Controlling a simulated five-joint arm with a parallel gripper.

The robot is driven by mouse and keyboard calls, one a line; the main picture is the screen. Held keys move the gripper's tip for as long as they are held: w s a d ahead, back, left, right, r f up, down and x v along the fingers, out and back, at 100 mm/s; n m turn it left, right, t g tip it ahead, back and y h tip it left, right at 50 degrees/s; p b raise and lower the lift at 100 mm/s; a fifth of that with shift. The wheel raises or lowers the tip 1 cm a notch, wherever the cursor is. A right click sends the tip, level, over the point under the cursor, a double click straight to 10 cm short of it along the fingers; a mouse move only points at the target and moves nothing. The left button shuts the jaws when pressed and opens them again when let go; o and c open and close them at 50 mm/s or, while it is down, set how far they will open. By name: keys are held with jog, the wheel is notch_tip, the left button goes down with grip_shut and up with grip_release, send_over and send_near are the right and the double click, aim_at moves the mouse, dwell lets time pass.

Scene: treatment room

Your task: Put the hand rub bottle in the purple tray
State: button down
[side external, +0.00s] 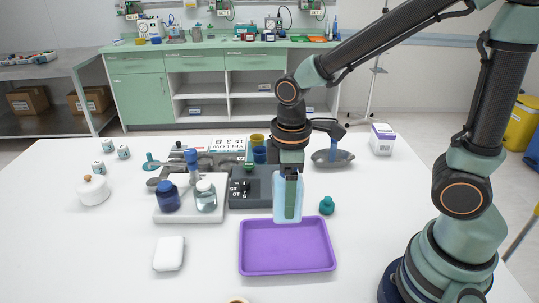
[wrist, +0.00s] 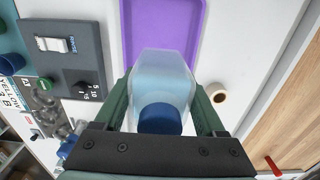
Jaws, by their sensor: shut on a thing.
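My gripper (side external: 289,198) is shut on the hand rub bottle (side external: 279,206), a clear pale-blue bottle held upright. One green finger covers part of it in the side view. In the wrist view the bottle (wrist: 163,72) sits between both fingers (wrist: 163,97), with its dark blue cap (wrist: 160,118) towards the camera. The purple tray (side external: 287,252) is empty and lies on the white table. The bottle's base shows at the tray's back rim; I cannot tell its exact height. The tray also shows in the wrist view (wrist: 160,22), partly hidden by the bottle.
A dark grey device (side external: 248,190) stands close left of the bottle. A white tray with jars (side external: 188,213) is further left. A teal knobbed piece (side external: 326,205) stands just right. A white block (side external: 168,254) lies left of the purple tray. The table's right front is clear.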

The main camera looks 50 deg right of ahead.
notch_tip(320, 180, down, 10)
jog(key=shift+f, duration=0.2)
dwell(0.3)
grip_release()
jog(key=shift+f, duration=0.15)
notch_tip(320, 180, up, 12)
jog(key=shift+r, duration=0.15)
jog(key=d+r+m+t, duration=0.5)
jog(key=d+r+m, duration=0.2)
jog(key=r+m, duration=0.2)
jog(key=shift+s+d+r+t, duration=0.2)
jog(key=shift+s+r+t, duration=0.1)
jog(key=shift+s, duration=0.1)
